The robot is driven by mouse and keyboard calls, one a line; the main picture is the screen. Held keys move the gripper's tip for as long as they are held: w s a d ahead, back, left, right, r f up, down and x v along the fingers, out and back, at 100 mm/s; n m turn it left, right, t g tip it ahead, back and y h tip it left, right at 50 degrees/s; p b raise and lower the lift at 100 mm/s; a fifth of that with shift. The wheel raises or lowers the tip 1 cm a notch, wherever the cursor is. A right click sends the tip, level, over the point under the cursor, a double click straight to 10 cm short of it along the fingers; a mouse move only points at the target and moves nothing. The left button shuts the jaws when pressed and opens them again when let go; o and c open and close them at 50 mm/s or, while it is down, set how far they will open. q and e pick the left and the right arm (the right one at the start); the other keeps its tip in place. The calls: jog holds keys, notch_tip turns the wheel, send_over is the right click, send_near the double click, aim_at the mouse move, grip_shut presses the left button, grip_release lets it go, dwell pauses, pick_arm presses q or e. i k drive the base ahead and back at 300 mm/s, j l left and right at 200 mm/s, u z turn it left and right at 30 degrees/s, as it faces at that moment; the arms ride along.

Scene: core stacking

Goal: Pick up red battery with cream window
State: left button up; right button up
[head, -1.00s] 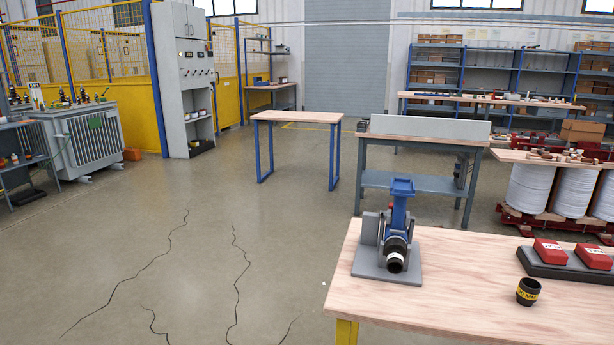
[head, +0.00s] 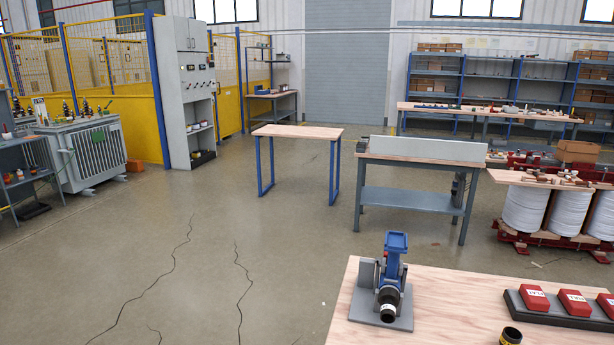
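Red batteries with pale windows sit in a row on a dark tray (head: 552,317) on the wooden table at the lower right. The left one (head: 534,297) and the middle one (head: 574,302) show whole. The right one (head: 607,304) is cut by the picture edge. Each has a pale label-like patch on top; I cannot tell which is cream. Neither of my grippers is in the head view.
A blue and grey clamp device (head: 391,282) stands on the table's left part, with a black cup (head: 510,336) nearer the front edge. A bare blue-legged table (head: 298,131) and a grey workbench (head: 412,195) stand behind. The cracked floor at left is open.

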aim_at(573, 302)
jog(key=z, duration=1.55)
